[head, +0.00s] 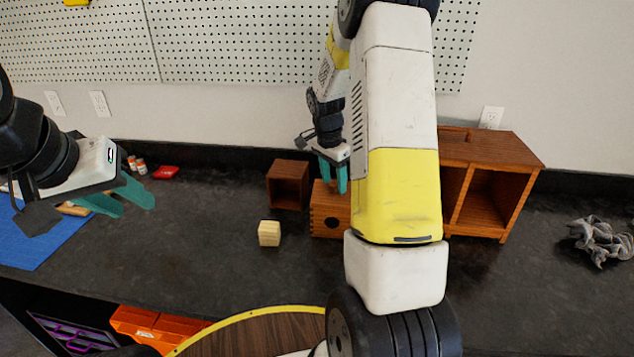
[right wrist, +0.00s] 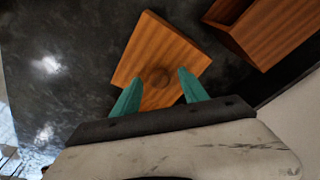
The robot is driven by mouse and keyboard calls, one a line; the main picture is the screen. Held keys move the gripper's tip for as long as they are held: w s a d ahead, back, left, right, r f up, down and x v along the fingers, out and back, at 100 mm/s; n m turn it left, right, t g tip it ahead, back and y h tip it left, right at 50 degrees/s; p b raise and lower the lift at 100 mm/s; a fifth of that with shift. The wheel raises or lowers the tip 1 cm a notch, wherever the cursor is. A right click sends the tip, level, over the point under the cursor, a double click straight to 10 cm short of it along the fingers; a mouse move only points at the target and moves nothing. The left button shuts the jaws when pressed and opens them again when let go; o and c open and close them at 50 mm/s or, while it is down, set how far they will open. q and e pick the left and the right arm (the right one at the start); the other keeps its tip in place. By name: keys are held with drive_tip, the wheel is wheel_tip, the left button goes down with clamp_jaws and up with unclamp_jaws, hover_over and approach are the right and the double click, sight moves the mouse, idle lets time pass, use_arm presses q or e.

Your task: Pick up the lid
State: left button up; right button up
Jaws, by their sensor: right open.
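The lid (right wrist: 165,48) is a square brown wooden board with a round knob (right wrist: 155,78) in its middle, seen from above in the right wrist view. My right gripper (right wrist: 161,77) is open, with its teal fingers on either side of the knob; I cannot tell whether they touch it. In the head view my right gripper (head: 333,186) points down over a small wooden box (head: 318,222) with a dark round hole in its front. My arm hides the box's right side. My left gripper (head: 137,207) is open and empty at the left, above the counter.
An open wooden cube (head: 288,186) stands behind left of the box. A larger wooden cabinet (head: 510,160) stands to the right. A pale block (head: 269,233) sits in front left. A blue mat (head: 40,240) lies far left and a grey crumpled cloth (head: 600,242) far right.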

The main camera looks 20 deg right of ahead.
clamp_jaws()
drive_tip(key=shift+r, duration=0.15)
